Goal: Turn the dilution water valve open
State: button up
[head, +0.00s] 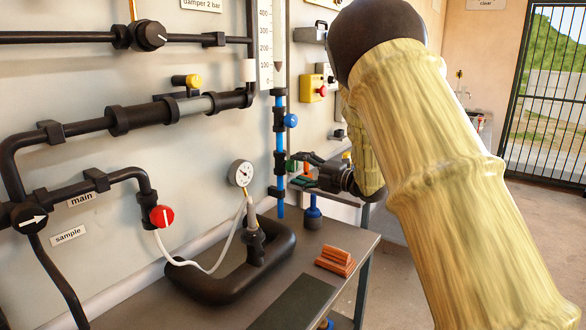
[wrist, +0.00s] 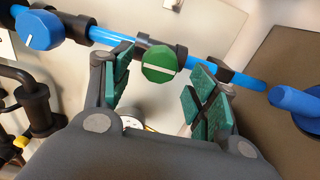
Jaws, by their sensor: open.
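A blue pipe (head: 280,158) runs down the panel in the head view and crosses the wrist view diagonally (wrist: 250,82). A green knob (wrist: 159,64) with a white bar sits on it; the bar lies roughly along the pipe. A blue knob (head: 291,120) sits higher on the same pipe and shows at upper left in the wrist view (wrist: 38,30). No label tells which is the dilution water valve. My gripper (head: 300,168) is open, its green-padded fingers (wrist: 165,85) on either side of the green knob, apparently not touching it. In the head view the green knob is not clearly separable from the fingers.
A pressure gauge (head: 241,173) stands left of the pipe on a black looped stand. A red knob (head: 162,216) and a white hose are further left. A blue fitting (head: 313,213) and reddish blocks (head: 336,260) are on the bench (head: 335,236) below my gripper.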

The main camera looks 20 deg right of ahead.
jog(key=v, duration=0.8)
jog(key=shift+s+d, duration=0.2)
jog(key=shift+s, duration=0.05)
jog(key=shift+a, duration=0.1)
